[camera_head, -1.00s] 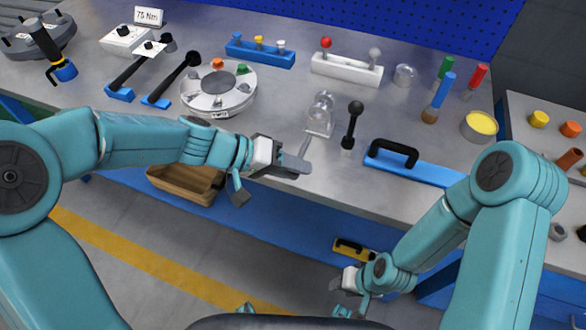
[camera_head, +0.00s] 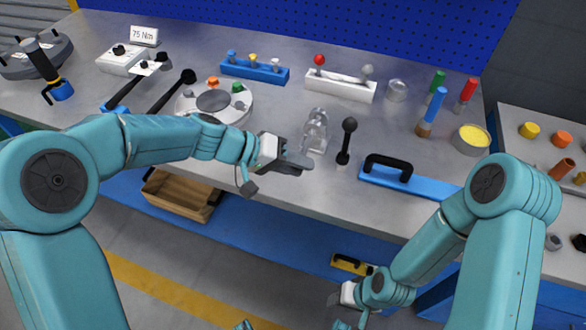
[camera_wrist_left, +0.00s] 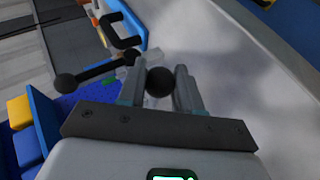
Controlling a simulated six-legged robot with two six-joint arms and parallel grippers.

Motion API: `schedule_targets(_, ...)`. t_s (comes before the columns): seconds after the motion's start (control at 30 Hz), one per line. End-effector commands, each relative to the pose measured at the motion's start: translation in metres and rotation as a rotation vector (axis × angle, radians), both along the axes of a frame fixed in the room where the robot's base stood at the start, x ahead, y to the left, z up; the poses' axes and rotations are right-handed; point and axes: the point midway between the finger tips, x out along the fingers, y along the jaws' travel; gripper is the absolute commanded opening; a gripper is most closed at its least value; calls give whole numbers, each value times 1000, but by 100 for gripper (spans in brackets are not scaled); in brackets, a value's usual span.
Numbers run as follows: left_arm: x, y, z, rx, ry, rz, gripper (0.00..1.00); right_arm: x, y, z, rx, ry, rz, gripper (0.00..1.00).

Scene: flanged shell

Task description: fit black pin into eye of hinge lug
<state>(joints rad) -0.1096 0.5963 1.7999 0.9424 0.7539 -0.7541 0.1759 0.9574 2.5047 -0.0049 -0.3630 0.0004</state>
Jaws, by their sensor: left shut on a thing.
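My left gripper (camera_head: 296,164) is at the front edge of the bench, in front of and slightly left of the clear hinge lug (camera_head: 315,132). In the left wrist view my gripper (camera_wrist_left: 160,88) is shut on the black pin (camera_wrist_left: 159,82), whose round black head shows between the fingers. The pin's shank is hidden behind that head. A pale clear shape just beyond it may be the lug; its eye cannot be made out. A gap shows between gripper and lug in the head view. My right gripper (camera_head: 345,298) is low, in front of the bench; its fingers are unclear.
A black ball-topped lever (camera_head: 346,142) stands just right of the lug. A blue plate with a black handle (camera_head: 388,168) lies farther right. A round fixture (camera_head: 215,102) is at the left. A brown bin (camera_head: 180,195) sits below the bench edge.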

Motion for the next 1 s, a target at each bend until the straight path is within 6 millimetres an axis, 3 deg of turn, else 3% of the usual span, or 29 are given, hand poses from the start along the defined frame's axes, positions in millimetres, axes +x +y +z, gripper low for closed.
schedule_targets(1.0, 2, -1, 1, -1, -1, -1, 0, 0, 0, -7, 0, 0, 0, 43)
